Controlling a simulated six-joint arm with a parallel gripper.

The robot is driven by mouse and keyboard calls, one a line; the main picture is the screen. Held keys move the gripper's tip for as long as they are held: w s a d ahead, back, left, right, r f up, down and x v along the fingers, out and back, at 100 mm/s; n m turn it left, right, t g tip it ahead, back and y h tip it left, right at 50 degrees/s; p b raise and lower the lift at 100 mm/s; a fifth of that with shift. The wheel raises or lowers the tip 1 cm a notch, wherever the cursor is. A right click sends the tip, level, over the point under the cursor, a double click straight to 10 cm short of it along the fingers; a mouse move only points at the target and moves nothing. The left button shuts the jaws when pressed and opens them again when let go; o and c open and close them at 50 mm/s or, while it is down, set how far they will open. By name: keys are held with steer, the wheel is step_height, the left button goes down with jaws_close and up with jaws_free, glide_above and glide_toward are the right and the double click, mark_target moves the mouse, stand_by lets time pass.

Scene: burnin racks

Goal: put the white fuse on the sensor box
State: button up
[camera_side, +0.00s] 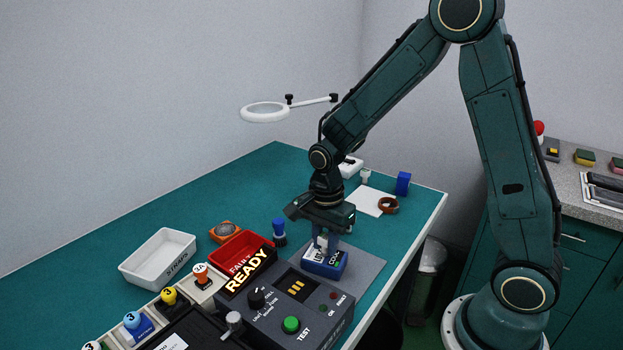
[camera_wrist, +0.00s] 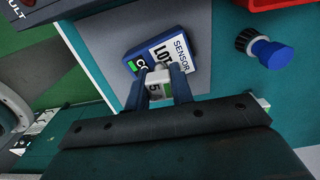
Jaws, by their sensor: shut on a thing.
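The sensor box (camera_side: 338,267) is blue with a white label and stands on a grey mat in the side view. It also shows in the wrist view (camera_wrist: 187,50), with "SENSOR" and "LOT" readable. My gripper (camera_side: 323,243) points down directly over the box. The fuse overlaps the box's near edge in that view.
A test console (camera_side: 322,310) and a red bin (camera_side: 268,243) stand close by. A blue-topped knob (camera_side: 278,228) stands behind the box. A white tray (camera_side: 160,282) lies left. A tape ring (camera_side: 388,205) and blue block (camera_side: 403,183) are at the back right.

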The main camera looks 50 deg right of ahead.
mark_target(325, 236)
steer(key=shift+f, duration=0.2)
steer(key=o, duration=1)
step_height(325, 236, up, 12)
steer(key=shift+f, duration=0.2)
steer(key=shift+r, duration=0.4)
stand_by(0.3)
